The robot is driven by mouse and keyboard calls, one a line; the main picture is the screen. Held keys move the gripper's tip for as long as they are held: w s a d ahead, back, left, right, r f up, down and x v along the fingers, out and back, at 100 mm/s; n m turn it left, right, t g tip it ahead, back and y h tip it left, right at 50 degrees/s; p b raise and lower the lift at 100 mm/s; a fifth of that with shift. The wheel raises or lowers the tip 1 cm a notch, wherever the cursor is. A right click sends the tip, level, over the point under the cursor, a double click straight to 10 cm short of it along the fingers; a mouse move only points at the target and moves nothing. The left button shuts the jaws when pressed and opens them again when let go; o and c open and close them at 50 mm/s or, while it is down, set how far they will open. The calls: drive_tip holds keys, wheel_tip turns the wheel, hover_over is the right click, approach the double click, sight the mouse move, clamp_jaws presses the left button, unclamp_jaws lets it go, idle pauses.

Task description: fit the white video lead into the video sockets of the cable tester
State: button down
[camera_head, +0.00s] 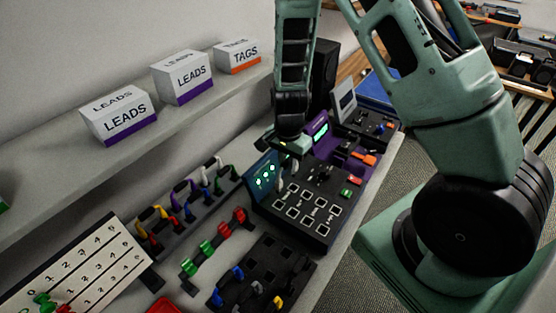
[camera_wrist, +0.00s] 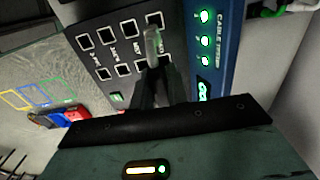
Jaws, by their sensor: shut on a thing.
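The cable tester (camera_head: 292,228) is a black box with rows of white-framed square sockets and a blue panel (camera_head: 264,177) with green lights. The wrist view shows its socket face (camera_wrist: 113,52) and the blue panel (camera_wrist: 222,40) lettered CABLE TESTER. My gripper (camera_wrist: 152,72) is over the socket face, its fingers shut on a pale, upright piece, the white video lead (camera_wrist: 153,43). The lead's lower part is hidden by the fingers, so I cannot tell whether it sits in a socket. In the head view my gripper (camera_head: 290,152) is above the tester's back-left part.
A rack (camera_head: 187,218) of coloured leads stands left of the tester, with green and red leads in front. A black block (camera_head: 262,272) holds blue and yellow plugs. A numbered white board (camera_head: 85,268) lies at left. Boxes marked LEADS (camera_head: 182,77) stand on the shelf.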

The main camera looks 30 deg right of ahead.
drive_tip(key=shift+f+b, duration=2.05)
drive_tip(key=shift+f, duration=0.2)
drive_tip(key=shift+f+b, duration=0.3)
drive_tip(key=shift+f, duration=0.2)
drive_tip(key=shift+f+b, duration=0.35)
drive_tip(key=shift+f, duration=0.5)
idle(0.6)
drive_tip(key=c, duration=0.7)
unclamp_jaws()
drive_tip(key=shift+r+p, duration=3.55)
drive_tip(key=shift+r, duration=0.5)
